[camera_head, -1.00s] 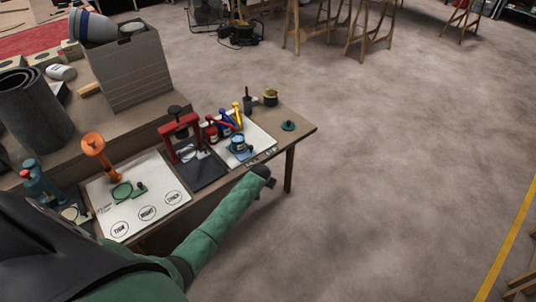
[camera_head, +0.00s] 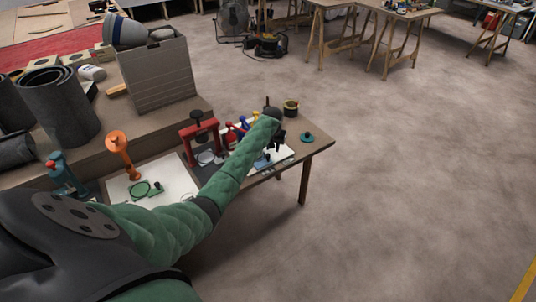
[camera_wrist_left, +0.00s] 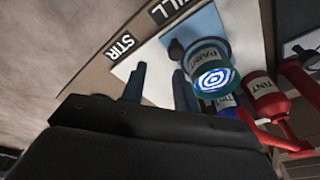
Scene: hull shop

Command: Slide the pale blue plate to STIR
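The pale blue plate (camera_wrist_left: 207,27) lies on a white board (camera_wrist_left: 158,68) in the left wrist view, beside the printed word FILL. A dark round knob (camera_wrist_left: 176,49) stands by its edge. A teal PAINT can (camera_wrist_left: 209,58) with a blue-and-white swirled top covers part of the plate. The STIR label (camera_wrist_left: 121,46) is left of FILL. In the head view, my left arm hides most of the plate. My left gripper (camera_head: 279,140) is above the board; its two fingers (camera_wrist_left: 160,85) are apart with nothing between them. My right gripper is not in view.
Red (camera_wrist_left: 266,97) and blue TINT bottles stand close beside the can. A red press (camera_head: 199,135) stands left of my forearm. A teal disc with a knob (camera_head: 307,137) lies near the table's right end. Open floor lies to the right.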

